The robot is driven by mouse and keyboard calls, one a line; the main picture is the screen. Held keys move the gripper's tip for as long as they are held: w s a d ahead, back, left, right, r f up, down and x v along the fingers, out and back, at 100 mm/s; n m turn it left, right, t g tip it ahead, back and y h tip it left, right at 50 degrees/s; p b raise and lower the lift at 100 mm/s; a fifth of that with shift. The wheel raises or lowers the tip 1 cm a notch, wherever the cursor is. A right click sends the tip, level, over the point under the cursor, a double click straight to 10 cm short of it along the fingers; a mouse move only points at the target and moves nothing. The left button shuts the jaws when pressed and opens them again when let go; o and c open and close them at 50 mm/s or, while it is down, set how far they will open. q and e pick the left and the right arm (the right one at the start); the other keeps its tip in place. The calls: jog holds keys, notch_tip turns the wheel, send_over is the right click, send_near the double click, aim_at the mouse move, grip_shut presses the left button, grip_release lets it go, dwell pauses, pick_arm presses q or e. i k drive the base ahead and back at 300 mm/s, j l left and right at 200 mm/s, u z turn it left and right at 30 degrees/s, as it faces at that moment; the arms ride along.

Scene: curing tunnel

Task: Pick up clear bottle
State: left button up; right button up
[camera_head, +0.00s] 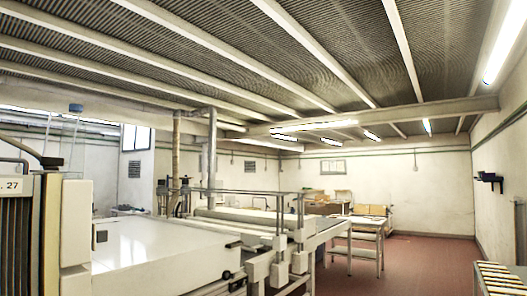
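I cannot make out a clear bottle anywhere in the head view. Neither of my grippers shows in this view, so their state is hidden. The view is tilted upward and takes in mostly ceiling and the far part of the room.
A large white machine (160,246) fills the lower left, with a cabinet (75,225) marked 27 at its left. A small table (358,224) stands beyond it. A slatted surface (500,277) is at the lower right. Red floor (425,262) is open between them.

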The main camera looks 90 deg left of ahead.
aim_at(74, 131)
jog(key=u, duration=3.75)
jog(key=j+u, duration=0.15)
